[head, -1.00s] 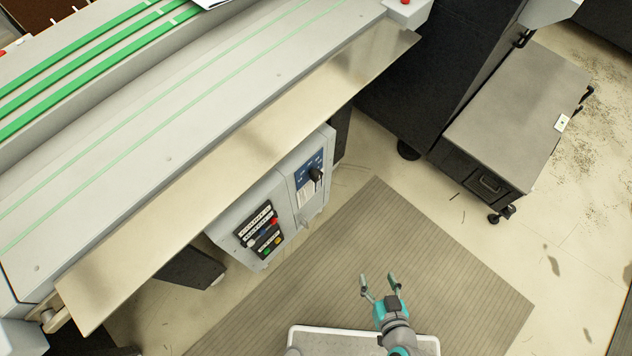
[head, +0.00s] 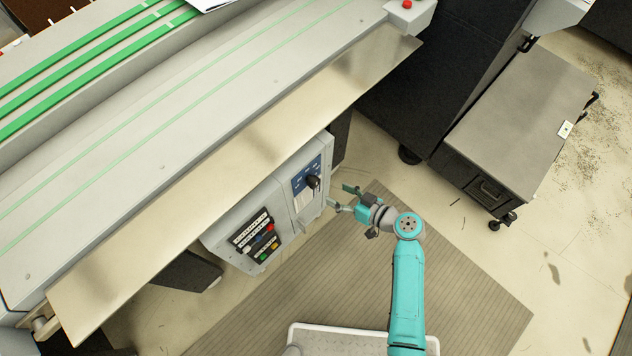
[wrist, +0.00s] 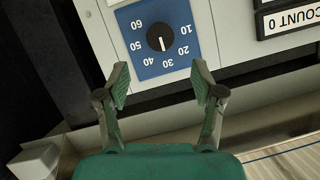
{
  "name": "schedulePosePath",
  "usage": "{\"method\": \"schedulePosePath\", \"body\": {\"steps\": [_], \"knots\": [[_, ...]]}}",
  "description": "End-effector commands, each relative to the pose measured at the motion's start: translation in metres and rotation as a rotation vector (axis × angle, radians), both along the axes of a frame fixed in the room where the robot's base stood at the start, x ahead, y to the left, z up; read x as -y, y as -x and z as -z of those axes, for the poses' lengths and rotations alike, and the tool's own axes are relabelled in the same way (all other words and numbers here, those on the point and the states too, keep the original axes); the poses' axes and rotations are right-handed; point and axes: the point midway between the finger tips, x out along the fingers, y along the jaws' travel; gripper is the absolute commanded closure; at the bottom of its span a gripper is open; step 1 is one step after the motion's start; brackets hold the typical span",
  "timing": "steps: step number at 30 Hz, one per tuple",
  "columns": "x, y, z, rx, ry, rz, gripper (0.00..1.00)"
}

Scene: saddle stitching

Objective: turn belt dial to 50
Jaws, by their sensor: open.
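The belt dial (wrist: 158,37) is a black round knob on a blue plate with white numbers from 10 to 60, upside down in the wrist view. Its white pointer line points down, close to 30. In the head view the black knob (head: 313,182) sits at the upper right of the grey control box. My gripper (head: 342,196) is open and empty, just right of the box. In the wrist view its two fingers (wrist: 161,76) stand apart below the dial, one on each side, not touching it.
The control box also carries a panel of coloured buttons (head: 256,237) and a COUNT 0 display (wrist: 290,19). A metal shelf edge (head: 230,165) overhangs it. A grey cabinet (head: 520,110) stands at the right.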

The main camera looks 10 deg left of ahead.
Motion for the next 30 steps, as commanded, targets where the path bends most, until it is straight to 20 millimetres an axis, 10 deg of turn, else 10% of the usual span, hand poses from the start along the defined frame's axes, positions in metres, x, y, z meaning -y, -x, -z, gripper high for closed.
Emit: {"method": "schedulePosePath", "body": {"steps": [15, 30], "knots": [[-0.066, -0.040, 0.030, 0.000, 0.002, -0.001, 0.33], [-0.079, -0.048, 0.037, -0.001, 0.001, 0.002, 0.33]]}}
